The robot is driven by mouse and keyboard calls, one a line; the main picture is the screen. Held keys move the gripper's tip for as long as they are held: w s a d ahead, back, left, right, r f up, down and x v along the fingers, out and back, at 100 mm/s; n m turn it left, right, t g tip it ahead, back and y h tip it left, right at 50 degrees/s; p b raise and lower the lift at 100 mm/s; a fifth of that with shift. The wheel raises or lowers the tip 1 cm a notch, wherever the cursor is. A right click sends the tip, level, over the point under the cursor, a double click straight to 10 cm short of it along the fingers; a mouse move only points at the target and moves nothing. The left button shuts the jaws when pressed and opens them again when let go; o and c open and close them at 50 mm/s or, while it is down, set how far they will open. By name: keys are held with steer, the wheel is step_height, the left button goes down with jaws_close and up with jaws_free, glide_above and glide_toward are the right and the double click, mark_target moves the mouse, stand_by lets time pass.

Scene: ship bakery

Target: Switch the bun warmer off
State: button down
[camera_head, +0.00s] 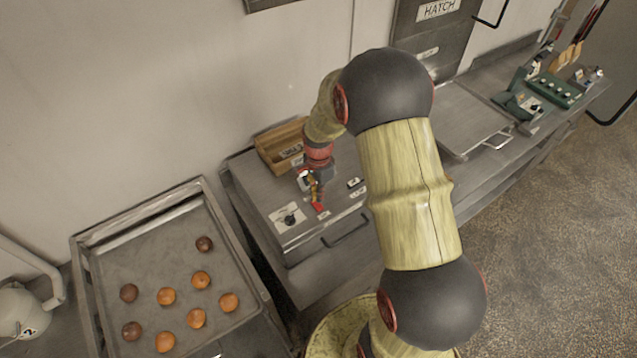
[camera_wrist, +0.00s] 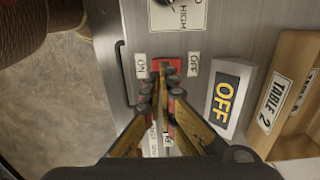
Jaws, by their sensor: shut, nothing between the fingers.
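The bun warmer (camera_head: 262,190) is a grey metal unit against the wall. Its red switch (camera_wrist: 178,63) shows in the wrist view between an ON label (camera_wrist: 141,66) and an OFF label (camera_wrist: 194,64); it also shows as a red patch in the head view (camera_head: 319,207). A tilted sign block (camera_wrist: 228,98) beside it reads OFF. My gripper (camera_head: 318,197) is shut and empty, pointing down at the switch. In the wrist view its fingertips (camera_wrist: 164,74) overlap the switch and hide part of it. I cannot tell whether they touch it.
A knob (camera_head: 289,218) on a white plate sits left of the switch. A wooden box (camera_head: 278,150) labelled TABLE 2 stands behind it. A handle (camera_head: 346,230) projects at the front. A tray (camera_head: 150,230) of buns lies to the left.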

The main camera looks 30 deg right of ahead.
mark_target(318, 207)
steer(key=shift+f+p, duration=0.35)
steer(key=shift+f, duration=1.4)
steer(key=shift+f+b, duration=0.45)
steer(key=shift+b, duration=0.2)
steer(key=shift+s+r, duration=0.1)
steer(key=shift+s, duration=0.05)
steer(key=shift+w, duration=0.2)
